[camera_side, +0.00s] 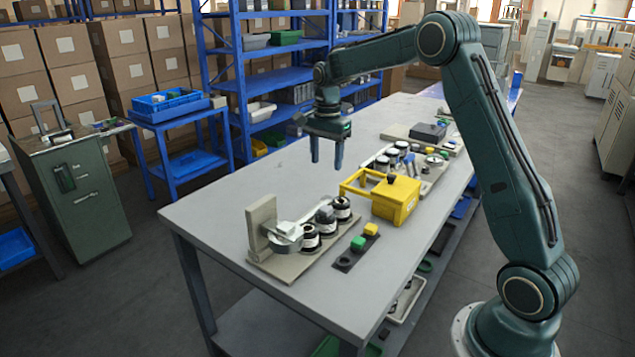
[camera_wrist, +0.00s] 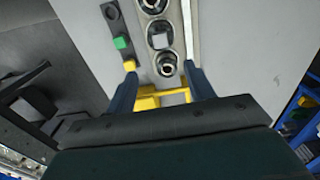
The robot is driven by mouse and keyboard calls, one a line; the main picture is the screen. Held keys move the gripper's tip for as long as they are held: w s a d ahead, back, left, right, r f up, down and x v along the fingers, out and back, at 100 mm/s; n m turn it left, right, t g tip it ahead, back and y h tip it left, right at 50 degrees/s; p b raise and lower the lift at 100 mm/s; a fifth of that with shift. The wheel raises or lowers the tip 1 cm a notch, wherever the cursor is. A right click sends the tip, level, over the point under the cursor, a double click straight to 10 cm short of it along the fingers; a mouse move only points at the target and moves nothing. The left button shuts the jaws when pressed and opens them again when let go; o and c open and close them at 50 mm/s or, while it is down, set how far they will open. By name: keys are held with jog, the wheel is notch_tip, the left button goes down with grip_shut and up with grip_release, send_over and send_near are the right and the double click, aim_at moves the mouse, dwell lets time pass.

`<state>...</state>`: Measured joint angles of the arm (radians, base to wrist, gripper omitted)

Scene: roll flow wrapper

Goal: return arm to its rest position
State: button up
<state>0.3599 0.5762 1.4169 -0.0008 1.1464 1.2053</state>
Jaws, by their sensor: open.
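My gripper (camera_side: 327,152) hangs from my arm above the table (camera_side: 235,195), pointing down, with its two fingers apart and nothing between them. In the wrist view the fingers of my gripper (camera_wrist: 162,90) stand on either side of the picture's middle, over the table. A yellow box-like unit with an open frame (camera_side: 397,200) stands on the table, to the right of and below my gripper in the side view. Part of this yellow frame (camera_wrist: 163,99) shows between my fingers in the wrist view.
A beige fixture with a roll and several black-and-white rollers (camera_side: 285,238) stands near the table's front. Beside it lies a dark strip with green and yellow buttons (camera_side: 357,246). More parts (camera_side: 410,160) sit farther back. Blue shelving (camera_side: 265,70) stands behind; the table's left side is clear.

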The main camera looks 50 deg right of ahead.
jog(key=s+a+r+n+t, duration=0.3)
jog(key=s+a+r+n, duration=0.6)
jog(key=s+a+r, duration=0.4)
jog(key=s+a+f+n+t, duration=0.1)
jog(key=s+n, duration=0.3)
jog(key=s, duration=0.5)
jog(key=s+a+f+n+t, duration=0.1)
jog(key=s+a+n, duration=0.3)
jog(key=s, duration=0.5)
jog(key=shift+a+f+n+t, duration=0.25)
jog(key=shift+f+n, duration=0.25)
jog(key=shift+f, duration=0.25)
